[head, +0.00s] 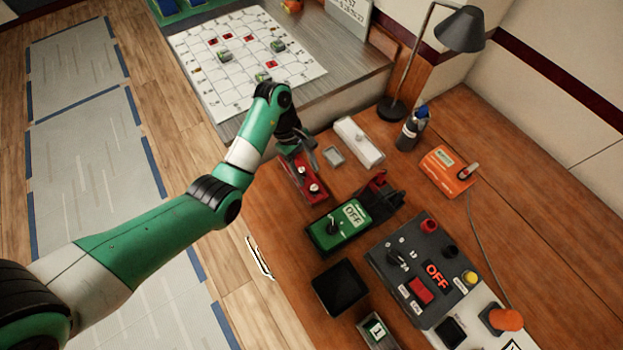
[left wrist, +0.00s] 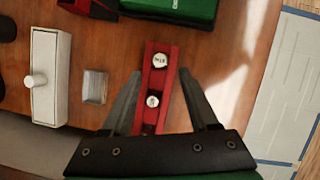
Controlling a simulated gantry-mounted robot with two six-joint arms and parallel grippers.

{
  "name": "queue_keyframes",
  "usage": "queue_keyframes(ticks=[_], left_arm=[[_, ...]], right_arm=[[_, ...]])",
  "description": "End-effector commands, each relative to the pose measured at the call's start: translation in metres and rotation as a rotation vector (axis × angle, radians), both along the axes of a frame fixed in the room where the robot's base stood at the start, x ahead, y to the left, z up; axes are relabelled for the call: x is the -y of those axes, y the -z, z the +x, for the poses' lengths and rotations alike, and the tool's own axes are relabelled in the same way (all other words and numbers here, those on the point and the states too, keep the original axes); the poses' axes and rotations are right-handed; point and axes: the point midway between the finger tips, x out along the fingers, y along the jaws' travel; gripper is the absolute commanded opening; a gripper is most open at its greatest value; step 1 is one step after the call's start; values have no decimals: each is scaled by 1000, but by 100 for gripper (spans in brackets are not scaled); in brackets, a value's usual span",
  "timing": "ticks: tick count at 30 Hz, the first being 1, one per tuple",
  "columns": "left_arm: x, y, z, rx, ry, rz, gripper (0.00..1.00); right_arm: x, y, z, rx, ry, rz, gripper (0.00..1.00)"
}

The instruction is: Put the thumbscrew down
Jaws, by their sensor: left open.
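A red block (head: 292,170) lies on the wooden desk with two silver round-headed thumbscrews on it, a far one (head: 307,169) and a near one (head: 315,187). In the left wrist view the red block (left wrist: 164,82) runs between my fingers, with one thumbscrew (left wrist: 153,101) between them and the other (left wrist: 159,61) just beyond the tips. Both stand in the block, heads up; their lettering is too small to read surely. My left gripper (head: 308,152) is open over the block, and it also shows in the left wrist view (left wrist: 160,76). My right gripper is not in view.
A small grey box (head: 333,156) and a white box with a knob (head: 358,143) stand beside the block. A green OFF box (head: 340,230) and a dark control panel (head: 413,263) sit nearer. A lamp (head: 461,30) stands behind.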

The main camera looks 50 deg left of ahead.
Motion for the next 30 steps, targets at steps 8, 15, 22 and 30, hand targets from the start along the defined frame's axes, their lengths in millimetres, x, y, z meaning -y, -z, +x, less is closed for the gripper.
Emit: queue_keyframes(ticks=[8, 15, 22, 30], left_arm=[[-19, -54, -3, -2, -2, -1, 60], [-21, -55, -3, -1, -1, -1, 60], [-21, -55, -2, 2, -1, -2, 60], [38, -147, 103, 467, -142, -208, 60]], right_arm=[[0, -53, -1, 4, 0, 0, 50], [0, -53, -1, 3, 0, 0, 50], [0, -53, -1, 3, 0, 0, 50], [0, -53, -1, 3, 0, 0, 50]])
